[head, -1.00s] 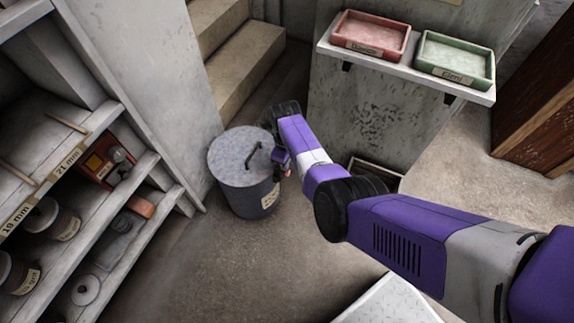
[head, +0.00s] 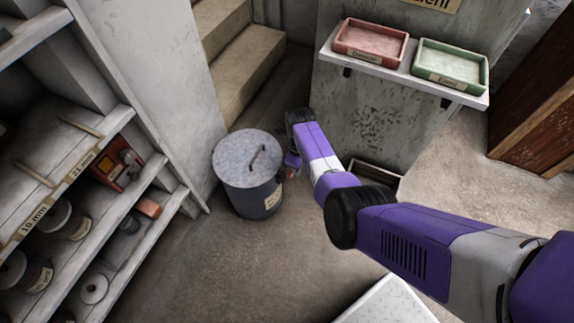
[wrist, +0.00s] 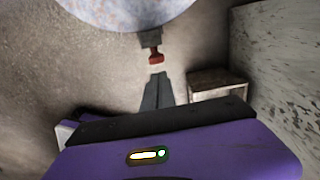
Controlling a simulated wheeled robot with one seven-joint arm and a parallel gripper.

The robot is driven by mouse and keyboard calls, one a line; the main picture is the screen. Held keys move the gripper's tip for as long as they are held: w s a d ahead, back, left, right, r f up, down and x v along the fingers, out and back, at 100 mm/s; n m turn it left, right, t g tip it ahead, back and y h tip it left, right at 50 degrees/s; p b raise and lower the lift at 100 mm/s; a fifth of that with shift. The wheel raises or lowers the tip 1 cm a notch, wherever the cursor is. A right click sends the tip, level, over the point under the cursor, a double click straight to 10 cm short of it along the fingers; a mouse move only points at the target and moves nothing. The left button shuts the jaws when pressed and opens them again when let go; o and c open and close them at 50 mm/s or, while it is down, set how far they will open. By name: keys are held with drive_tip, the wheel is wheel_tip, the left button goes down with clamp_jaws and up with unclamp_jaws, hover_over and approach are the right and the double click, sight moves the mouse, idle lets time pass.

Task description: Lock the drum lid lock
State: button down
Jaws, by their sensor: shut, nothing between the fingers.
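The grey drum (head: 252,193) stands on the floor left of my arm. Its round speckled lid (head: 232,151) has a dark bar handle on top, and its edge shows at the top of the wrist view (wrist: 125,10). The lid lock is a dark bracket with a red tab (wrist: 155,53), sticking out from the drum's side below the lid's rim. My gripper (wrist: 157,78) is shut and empty, its fingertips just short of the red tab with a small gap in the picture. In the head view my gripper (head: 292,160) is beside the drum's right side.
Stone steps (head: 245,75) rise behind the drum. A wall shelf at the upper right holds a red tray (head: 371,42) and a green tray (head: 450,65). The floor in front of the drum is clear.

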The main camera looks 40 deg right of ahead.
drive_tip(key=w+a+r+p, duration=0.1)
drive_tip(key=w+r, duration=0.2)
drive_tip(key=r, duration=0.5)
drive_tip(key=shift+a+r+p, duration=0.2)
drive_tip(key=shift+p, duration=0.2)
